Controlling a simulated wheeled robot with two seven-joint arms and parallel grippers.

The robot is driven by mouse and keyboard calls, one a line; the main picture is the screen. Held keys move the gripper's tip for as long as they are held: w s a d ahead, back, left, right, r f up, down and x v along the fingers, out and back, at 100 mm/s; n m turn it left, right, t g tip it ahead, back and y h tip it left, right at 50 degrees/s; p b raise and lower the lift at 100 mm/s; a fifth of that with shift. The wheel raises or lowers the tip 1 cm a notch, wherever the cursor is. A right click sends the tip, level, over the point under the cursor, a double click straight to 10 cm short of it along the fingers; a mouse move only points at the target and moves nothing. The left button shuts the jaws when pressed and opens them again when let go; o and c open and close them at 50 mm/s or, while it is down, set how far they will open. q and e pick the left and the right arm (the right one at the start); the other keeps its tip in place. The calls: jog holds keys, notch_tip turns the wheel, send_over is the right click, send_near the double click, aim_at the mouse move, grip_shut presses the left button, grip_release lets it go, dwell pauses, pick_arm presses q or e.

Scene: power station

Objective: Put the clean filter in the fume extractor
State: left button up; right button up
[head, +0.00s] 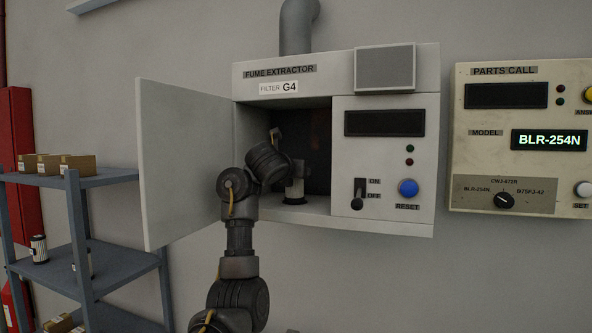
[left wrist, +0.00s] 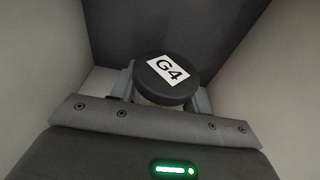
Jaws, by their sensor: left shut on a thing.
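The fume extractor (head: 385,165) hangs on the wall with its door (head: 185,165) swung open to the left. Its label reads FILTER G4. A filter (head: 296,186) with a pale body stands upright inside the open compartment, near the floor. In the left wrist view its black cap with a G4 label (left wrist: 166,80) shows between the fingers. My left gripper (left wrist: 166,95) is shut on the filter; my arm reaches into the compartment and hides part of it in the head view. Whether the filter touches its seat is hard to tell. My right gripper is not in view.
A grey shelf rack (head: 75,182) at left holds small cardboard boxes (head: 78,163) and another filter (head: 39,249). A parts call panel (head: 520,135) is on the wall at right. The extractor's switch (head: 358,195) and blue reset button (head: 408,187) are right of the compartment.

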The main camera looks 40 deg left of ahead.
pick_arm(q)
jog(key=shift+d, duration=0.1)
jog(key=shift+f, duration=0.2)
jog(key=o, duration=1)
jog(key=shift+o, duration=0.2)
jog(key=shift+s+r, duration=0.1)
jog(key=shift+r, duration=0.15)
jog(key=b+v, duration=1)
jog(key=v, duration=0.2)
